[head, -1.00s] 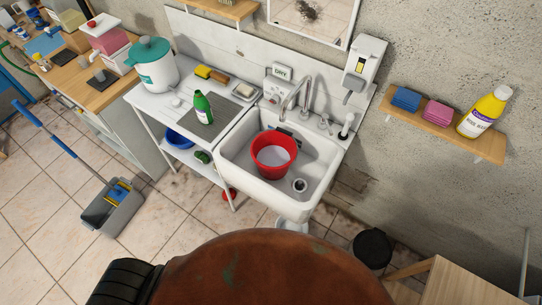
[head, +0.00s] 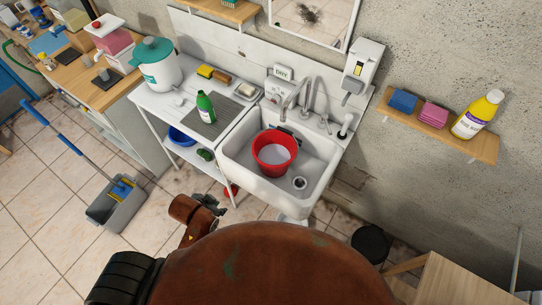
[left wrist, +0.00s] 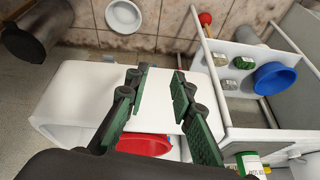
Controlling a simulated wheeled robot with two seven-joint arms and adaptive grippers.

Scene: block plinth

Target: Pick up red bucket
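The red bucket (head: 268,167) stands upright in the white sink (head: 262,189), near its left side, with pale contents or a pale floor inside. In the left wrist view part of the red bucket (left wrist: 145,144) shows low in the picture, beyond the fingers and partly hidden by my gripper. My left gripper (head: 211,203) is left of and below the sink in the head view, apart from the bucket. In the left wrist view the left gripper (left wrist: 161,82) is open, with nothing between its green-padded fingers. My right gripper is not in view.
A faucet (head: 293,96) rises behind the bucket. A green bottle (head: 206,108) stands on the counter left of the sink. A blue basin (head: 180,138) sits on the shelf below. A grey mop bucket (head: 112,212) and a dark bin (head: 370,244) stand on the floor.

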